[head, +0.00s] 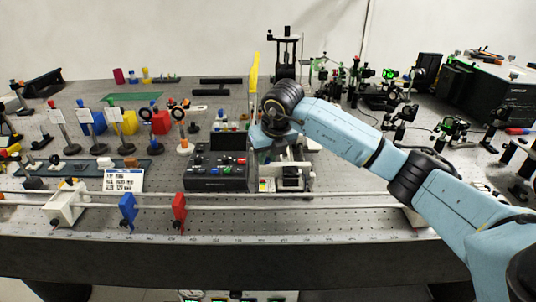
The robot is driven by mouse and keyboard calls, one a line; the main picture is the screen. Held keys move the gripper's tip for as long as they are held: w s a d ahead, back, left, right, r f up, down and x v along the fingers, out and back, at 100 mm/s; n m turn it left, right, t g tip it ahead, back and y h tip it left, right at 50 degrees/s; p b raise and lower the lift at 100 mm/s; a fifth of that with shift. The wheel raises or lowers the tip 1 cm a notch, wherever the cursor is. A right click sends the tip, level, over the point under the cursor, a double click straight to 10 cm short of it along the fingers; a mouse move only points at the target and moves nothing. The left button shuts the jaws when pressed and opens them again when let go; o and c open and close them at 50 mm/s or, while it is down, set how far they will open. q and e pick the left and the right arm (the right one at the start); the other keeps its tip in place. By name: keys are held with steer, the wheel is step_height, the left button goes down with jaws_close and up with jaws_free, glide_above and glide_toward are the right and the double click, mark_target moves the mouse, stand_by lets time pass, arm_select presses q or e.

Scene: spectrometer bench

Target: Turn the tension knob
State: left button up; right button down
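My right arm comes in from the right, and its gripper (270,136) is at the bench's middle, just right of the black control box. The wrist covers most of the gripper, so its fingers and any grip cannot be made out. A small pale mount with a black part (291,178) stands just below the gripper in the picture. I cannot pick out the tension knob for certain; it may be hidden behind my wrist or too small to tell. My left gripper is not in view.
A black control box (216,178) with coloured buttons stands left of the gripper. A long rail with a blue slider (128,211) and a red slider (179,210) runs along the front. Optics mounts crowd the right. A yellow upright piece (254,72) stands behind my wrist.

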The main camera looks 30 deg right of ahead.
steer(key=shift+d+n, duration=0.1)
steer(key=shift+n, duration=0.3)
steer(key=shift+d+n+y, duration=0.1)
steer(key=shift+n+y, duration=0.3)
steer(key=shift+n, duration=0.2)
steer(key=shift+d+n+y, duration=0.1)
steer(key=shift+n+y, duration=0.4)
steer(key=shift+n, duration=0.7)
steer(key=shift+w+r+n+y, duration=0.1)
steer(key=shift+n+y, duration=0.2)
steer(key=shift+n, duration=0.6)
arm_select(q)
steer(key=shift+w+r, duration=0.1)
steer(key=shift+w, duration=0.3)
arm_select(e)
steer(key=shift+d+n, duration=0.1)
steer(key=shift+n, duration=0.5)
steer(key=shift+y, duration=0.3)
steer(key=c, duration=1.6)
jaws_free()
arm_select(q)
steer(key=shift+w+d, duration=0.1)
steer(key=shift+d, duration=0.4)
